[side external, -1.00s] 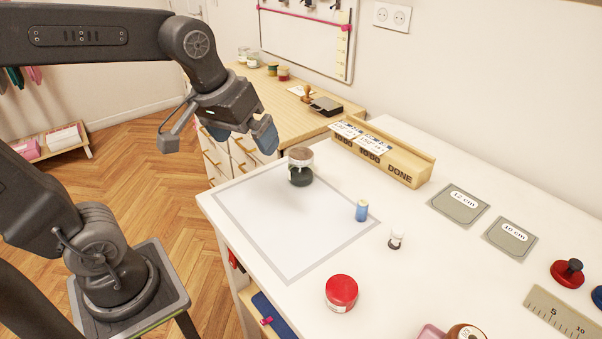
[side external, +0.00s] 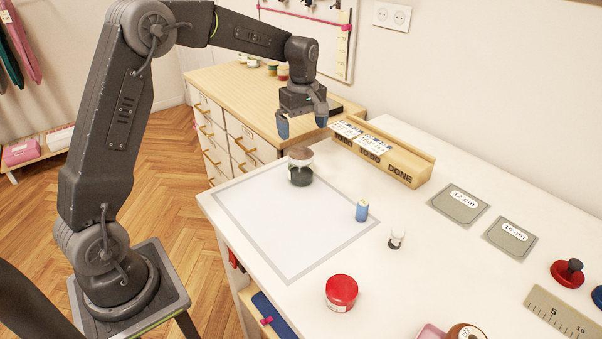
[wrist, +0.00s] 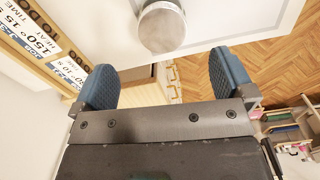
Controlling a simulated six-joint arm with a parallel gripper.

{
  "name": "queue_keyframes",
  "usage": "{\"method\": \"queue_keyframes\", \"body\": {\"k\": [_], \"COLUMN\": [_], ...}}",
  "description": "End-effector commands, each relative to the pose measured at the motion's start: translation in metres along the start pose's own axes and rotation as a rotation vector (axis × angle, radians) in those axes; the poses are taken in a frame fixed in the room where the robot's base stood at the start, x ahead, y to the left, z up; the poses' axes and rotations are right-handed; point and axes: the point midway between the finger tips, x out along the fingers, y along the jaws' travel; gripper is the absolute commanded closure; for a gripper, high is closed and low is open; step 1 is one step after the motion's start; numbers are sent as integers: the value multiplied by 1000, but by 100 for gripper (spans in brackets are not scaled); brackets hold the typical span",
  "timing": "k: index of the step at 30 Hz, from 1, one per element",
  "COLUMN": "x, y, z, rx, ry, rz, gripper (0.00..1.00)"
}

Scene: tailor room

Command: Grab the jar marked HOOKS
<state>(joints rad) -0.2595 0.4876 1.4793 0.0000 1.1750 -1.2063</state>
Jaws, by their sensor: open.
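A glass jar (side external: 300,166) with a brownish-grey lid and dark contents stands upright at the far corner of the grey-bordered white mat (side external: 275,264). Its label cannot be read from here. The round lid of this jar (wrist: 161,27) shows at the top of the wrist view, beyond the fingertips. My gripper (side external: 303,127) is open and empty, pointing down above and slightly behind the jar, apart from it. Its blue fingers show wide apart in the wrist view (wrist: 165,80). A red-lidded jar (side external: 341,292) stands near the mat's front edge; its marking is also unreadable.
A blue spool (side external: 361,210) and a small white-and-black bottle (side external: 396,238) stand right of the jar. A wooden TO DO/DONE box (side external: 408,171) lies behind it, close to my gripper. Grey cards (side external: 459,203) lie further right. The mat's middle is clear.

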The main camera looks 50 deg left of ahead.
Motion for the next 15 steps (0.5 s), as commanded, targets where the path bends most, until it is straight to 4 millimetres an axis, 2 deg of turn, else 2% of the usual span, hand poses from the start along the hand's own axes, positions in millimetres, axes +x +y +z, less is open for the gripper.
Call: {"method": "queue_keyframes", "body": {"k": [1, 6, 15], "x": [12, 43, 68], "y": [-1, -1, -1], "z": [0, 0, -1], "rx": [1, 2, 3], "ry": [-2, -2, 0], "rz": [-5, -4, -1], "gripper": [0, 0, 0]}}
